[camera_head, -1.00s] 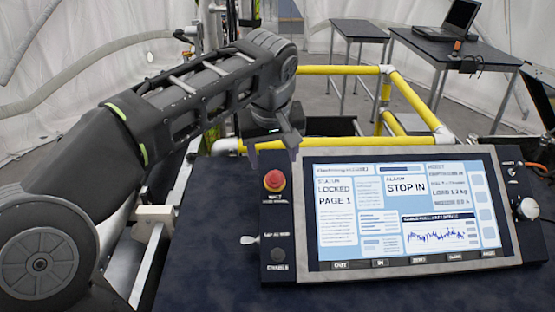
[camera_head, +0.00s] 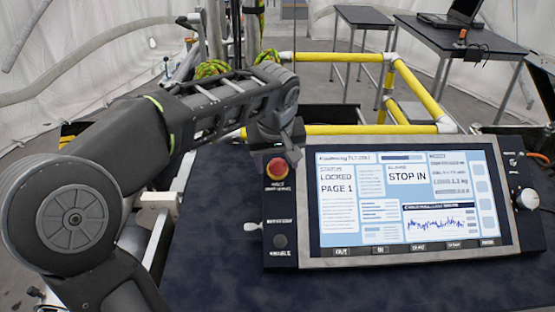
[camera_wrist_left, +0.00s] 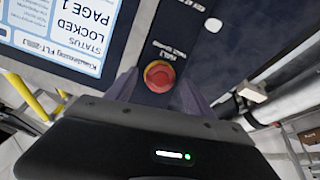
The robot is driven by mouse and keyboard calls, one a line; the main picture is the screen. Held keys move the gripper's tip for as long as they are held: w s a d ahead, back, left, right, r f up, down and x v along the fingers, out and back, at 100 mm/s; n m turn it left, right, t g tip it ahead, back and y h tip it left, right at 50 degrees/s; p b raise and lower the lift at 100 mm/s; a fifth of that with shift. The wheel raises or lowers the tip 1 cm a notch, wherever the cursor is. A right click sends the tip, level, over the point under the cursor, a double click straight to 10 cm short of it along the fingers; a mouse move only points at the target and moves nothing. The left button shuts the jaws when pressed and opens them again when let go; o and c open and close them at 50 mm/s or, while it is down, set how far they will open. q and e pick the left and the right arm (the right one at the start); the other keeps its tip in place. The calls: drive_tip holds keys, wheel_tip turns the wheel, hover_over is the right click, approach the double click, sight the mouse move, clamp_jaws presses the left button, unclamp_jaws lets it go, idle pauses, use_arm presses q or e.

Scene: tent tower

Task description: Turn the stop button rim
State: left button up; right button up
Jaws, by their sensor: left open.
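The red stop button (camera_head: 277,169) sits at the upper left of the control panel, left of the lit screen (camera_head: 405,195), which reads "LOCKED PAGE 1" and "STOP IN". My left gripper (camera_head: 275,155) reaches down from above at the button's far side. In the left wrist view the stop button (camera_wrist_left: 159,76) with its rim lies between the two open fingers of the left gripper (camera_wrist_left: 157,90). The fingers are on either side of it; contact cannot be told. My right gripper is not in view.
A white knob (camera_head: 527,198) is on the panel's right side. Yellow railing (camera_head: 417,92) stands behind. The dark tabletop (camera_head: 215,215) left of the panel is clear.

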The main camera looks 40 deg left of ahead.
use_arm(q)
drive_tip(key=shift+f, duration=0.1)
drive_tip(key=shift+c, duration=0.5)
clamp_jaws()
